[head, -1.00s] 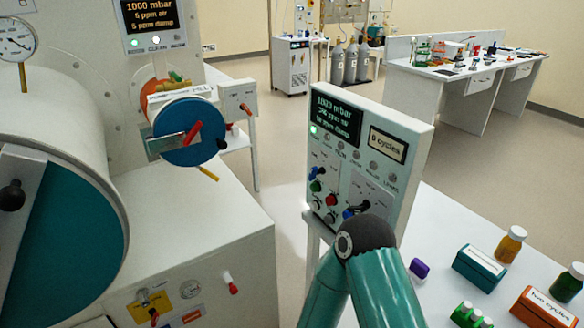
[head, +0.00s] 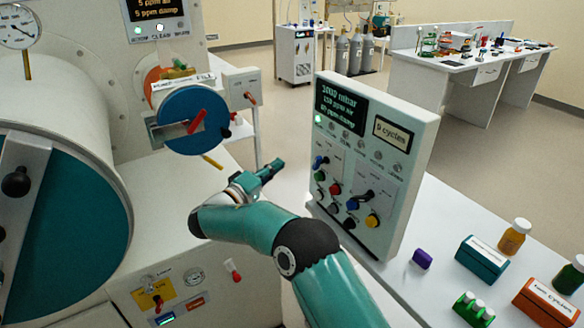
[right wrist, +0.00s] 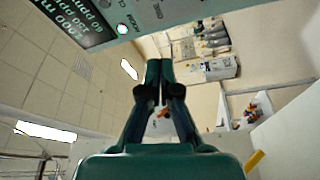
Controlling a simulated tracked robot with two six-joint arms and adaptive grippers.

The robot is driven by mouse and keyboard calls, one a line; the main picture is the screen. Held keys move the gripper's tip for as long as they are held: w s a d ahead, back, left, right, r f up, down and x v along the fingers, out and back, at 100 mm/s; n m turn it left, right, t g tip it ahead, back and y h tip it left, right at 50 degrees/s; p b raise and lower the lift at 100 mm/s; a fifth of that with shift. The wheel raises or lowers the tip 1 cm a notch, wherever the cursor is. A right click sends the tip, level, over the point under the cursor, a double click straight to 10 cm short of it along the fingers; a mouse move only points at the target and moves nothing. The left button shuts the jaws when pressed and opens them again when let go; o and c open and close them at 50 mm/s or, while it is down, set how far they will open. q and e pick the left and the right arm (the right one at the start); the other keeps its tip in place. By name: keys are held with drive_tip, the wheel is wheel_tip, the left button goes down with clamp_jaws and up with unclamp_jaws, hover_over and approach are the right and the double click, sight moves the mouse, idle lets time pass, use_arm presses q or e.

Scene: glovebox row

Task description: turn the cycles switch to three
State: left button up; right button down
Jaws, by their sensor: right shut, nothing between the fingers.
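The control panel (head: 405,195) stands upright right of the middle in the head view. A small display (head: 392,133) on it reads what looks like "0 cycles". Below are several coloured knobs and a black-handled switch (head: 368,195); the labels are too small to read, so I cannot tell which is the cycles switch. My right gripper (head: 272,168) is shut and empty, apart from the panel and left of its face. In the right wrist view its fingers (right wrist: 160,68) are together, with the panel's edge (right wrist: 130,22) above. My left gripper is not in view.
A white chamber with a teal round door (head: 70,235) fills the left. A blue round port (head: 190,122) with a red handle is behind my gripper. On the table right of the panel are a purple block (head: 422,259), a teal box (head: 481,258), an orange box (head: 545,303) and bottles.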

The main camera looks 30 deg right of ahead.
sight(317, 163)
drive_tip(key=p+x, duration=0.4)
drive_tip(key=x, duration=0.6)
drive_tip(key=s+p, duration=0.1)
drive_tip(key=s, duration=0.1)
drive_tip(key=s+f+p, duration=0.1)
drive_tip(key=s, duration=0.1)
drive_tip(key=shift+f, duration=0.2)
